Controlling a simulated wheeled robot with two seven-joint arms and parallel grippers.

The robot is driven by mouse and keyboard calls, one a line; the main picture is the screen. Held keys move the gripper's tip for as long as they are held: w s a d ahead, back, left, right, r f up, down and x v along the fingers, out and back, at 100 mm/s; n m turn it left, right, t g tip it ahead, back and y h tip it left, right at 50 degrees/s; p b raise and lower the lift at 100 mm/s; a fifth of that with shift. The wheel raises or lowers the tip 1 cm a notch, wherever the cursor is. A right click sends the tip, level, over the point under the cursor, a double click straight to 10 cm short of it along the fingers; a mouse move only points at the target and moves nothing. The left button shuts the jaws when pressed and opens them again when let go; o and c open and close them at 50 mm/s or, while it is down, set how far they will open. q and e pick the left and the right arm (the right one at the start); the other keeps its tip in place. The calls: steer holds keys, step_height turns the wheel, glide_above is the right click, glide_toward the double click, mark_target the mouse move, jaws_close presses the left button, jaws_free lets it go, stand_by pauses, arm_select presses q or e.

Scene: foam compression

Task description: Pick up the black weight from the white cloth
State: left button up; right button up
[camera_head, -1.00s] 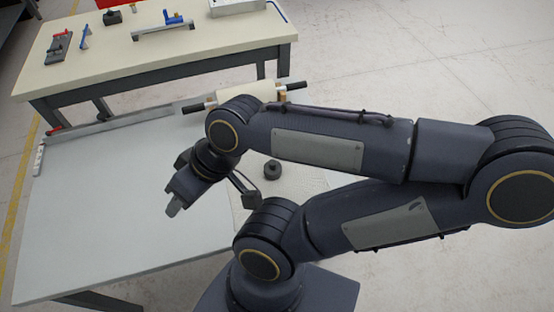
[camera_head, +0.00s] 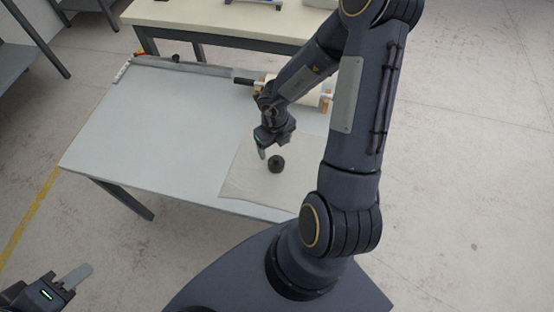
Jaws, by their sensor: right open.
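The black weight (camera_head: 276,164) is a small dark round piece. It stands on the white cloth (camera_head: 250,181), which lies flat near the right end of the light table. My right gripper (camera_head: 269,148) points down just behind and left of the weight. It is open, and I see nothing held in it. One finger shows plainly, and whether it touches the weight or cloth cannot be told. My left gripper (camera_head: 72,280) is at the bottom left, off the table. One pale flat finger shows, and its opening cannot be judged.
The light table (camera_head: 150,140) is mostly bare to the left of the cloth. A roller with dark handles (camera_head: 244,82) lies behind the cloth, partly hidden by my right arm. A small black knob (camera_head: 176,59) sits at the far edge. A second table (camera_head: 215,17) stands behind.

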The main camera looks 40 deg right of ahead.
mark_target(277, 158)
steer(key=f, duration=0.2)
steer(key=f+b, duration=0.1)
steer(key=f, duration=0.1)
steer(key=s+f+b, duration=0.1)
steer(key=f, duration=0.2)
steer(key=shift+a, duration=0.15)
steer(key=shift+f+b, duration=0.3)
steer(key=shift+f, duration=0.25)
steer(key=shift+c, duration=0.3)
steer(key=c, duration=1.4)
